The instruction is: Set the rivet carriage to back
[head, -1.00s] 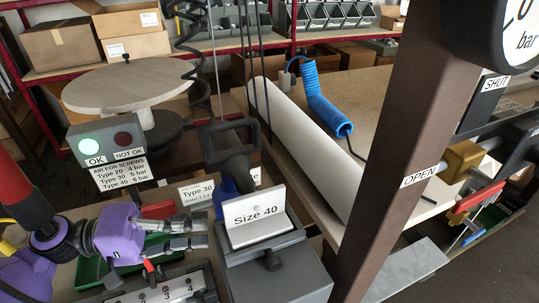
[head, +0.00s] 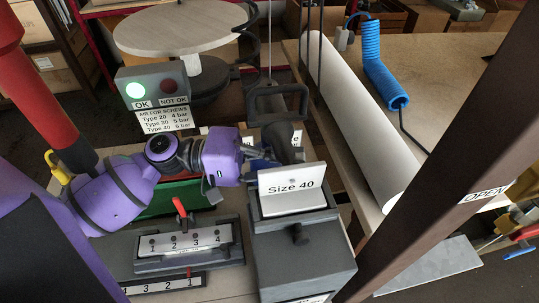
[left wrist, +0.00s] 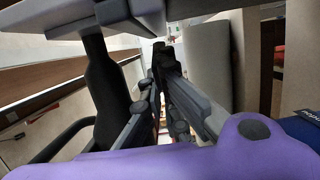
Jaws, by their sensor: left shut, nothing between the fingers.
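No part is labelled as the rivet carriage, so I cannot tell which it is. A grey box (head: 300,250) bears a white plate marked Size 40 (head: 291,184). Behind it stands a black tool with a loop handle (head: 280,101). My left gripper (head: 246,168) reaches in from the left, beside the black tool and behind the plate's left edge. Its fingertips are hidden in the head view. In the left wrist view its fingers (left wrist: 165,72) lie close together with nothing between them, beside the black tool body (left wrist: 106,95). My right gripper is not in view.
A lamp box (head: 155,87) shows green at OK.

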